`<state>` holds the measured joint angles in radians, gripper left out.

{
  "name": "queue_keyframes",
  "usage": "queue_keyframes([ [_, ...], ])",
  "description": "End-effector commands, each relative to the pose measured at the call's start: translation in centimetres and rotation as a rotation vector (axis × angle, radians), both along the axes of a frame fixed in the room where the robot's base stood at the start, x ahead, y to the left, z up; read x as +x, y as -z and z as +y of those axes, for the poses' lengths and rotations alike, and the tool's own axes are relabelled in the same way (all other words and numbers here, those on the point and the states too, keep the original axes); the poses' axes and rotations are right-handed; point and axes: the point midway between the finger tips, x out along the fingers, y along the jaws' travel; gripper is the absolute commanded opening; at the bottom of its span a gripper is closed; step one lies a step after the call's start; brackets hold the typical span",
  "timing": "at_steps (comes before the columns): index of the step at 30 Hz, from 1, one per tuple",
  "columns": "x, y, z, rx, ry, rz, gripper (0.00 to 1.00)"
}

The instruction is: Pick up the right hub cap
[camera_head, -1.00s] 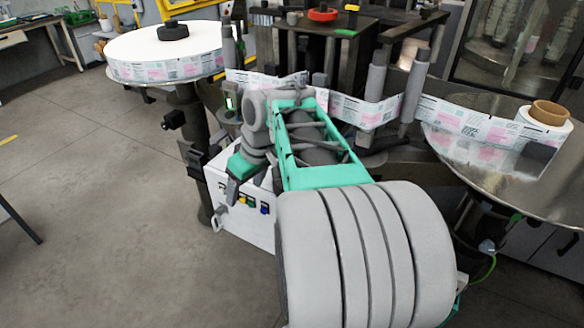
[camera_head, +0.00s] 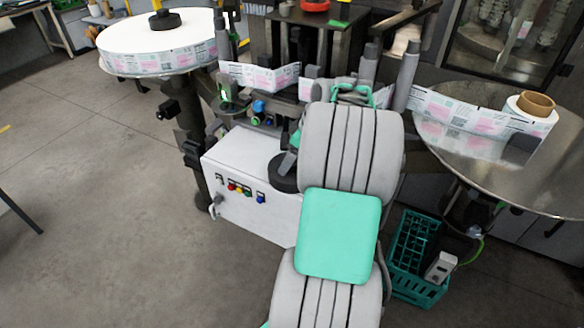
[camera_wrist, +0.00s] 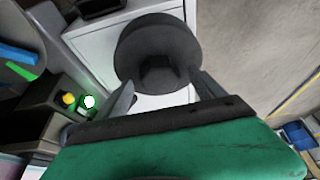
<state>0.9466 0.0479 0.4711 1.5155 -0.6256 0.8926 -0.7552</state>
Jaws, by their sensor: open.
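A black round hub cap (camera_head: 283,173) with a raised centre knob sits on top of the white control box (camera_head: 238,178), partly hidden by my arm. In the wrist view the hub cap (camera_wrist: 158,52) shows large, with its knob facing me. My gripper (camera_wrist: 162,80) is open, its two fingers reaching toward the cap, one on each side of the knob. I cannot tell whether they touch it. In the head view my arm hides most of the gripper. A second black hub cap (camera_head: 165,18) sits on the white label reel at left.
The right reel plate (camera_head: 500,178) carries a small label roll with a bare brown core (camera_head: 535,104). The label web (camera_head: 262,77) runs across the machine behind the arm. A teal crate (camera_head: 418,258) stands on the floor at right. The floor at left is clear.

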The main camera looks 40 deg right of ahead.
Motion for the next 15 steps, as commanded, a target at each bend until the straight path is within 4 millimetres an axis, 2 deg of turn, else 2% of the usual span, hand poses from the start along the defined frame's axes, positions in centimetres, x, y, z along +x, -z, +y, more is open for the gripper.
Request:
queue_keyframes([
  [2,0.01,0.01,0.02,0.000,0.000,0.000,0.79],
  [15,0.01,-0.03,0.04,0.000,0.000,0.000,0.43],
])
